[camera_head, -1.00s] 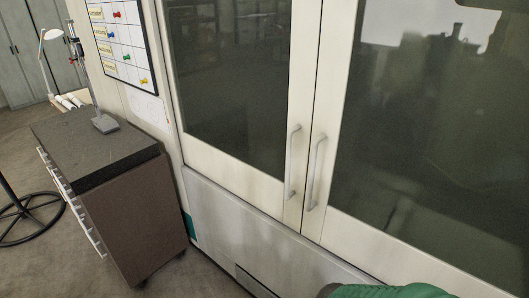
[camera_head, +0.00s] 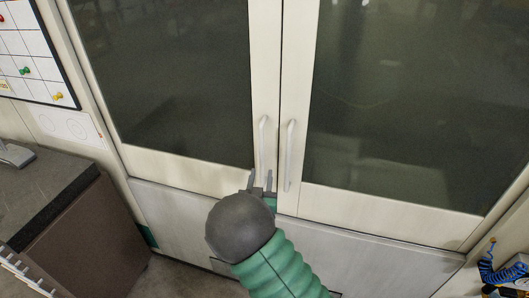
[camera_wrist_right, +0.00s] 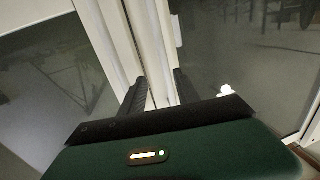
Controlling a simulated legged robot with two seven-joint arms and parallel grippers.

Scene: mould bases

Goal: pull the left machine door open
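The left machine door (camera_head: 180,165) is a cream frame around a dark window, and it looks closed against the right door (camera_head: 400,212). Its pale vertical bar handle (camera_head: 263,140) is beside the seam. My right gripper (camera_head: 261,180) is at the lower end of this handle, fingers pointing up, one on each side of it in the picture. In the wrist view the two dark fingers (camera_wrist_right: 160,92) are apart, with pale door parts between them. I cannot tell whether they touch the handle. My left gripper is not in view.
The right door's handle (camera_head: 289,155) is close by on the right. A dark-topped cabinet (camera_head: 70,225) stands at the left, below a whiteboard (camera_head: 30,60) with coloured pins. A coiled blue hose (camera_head: 497,268) is at the lower right.

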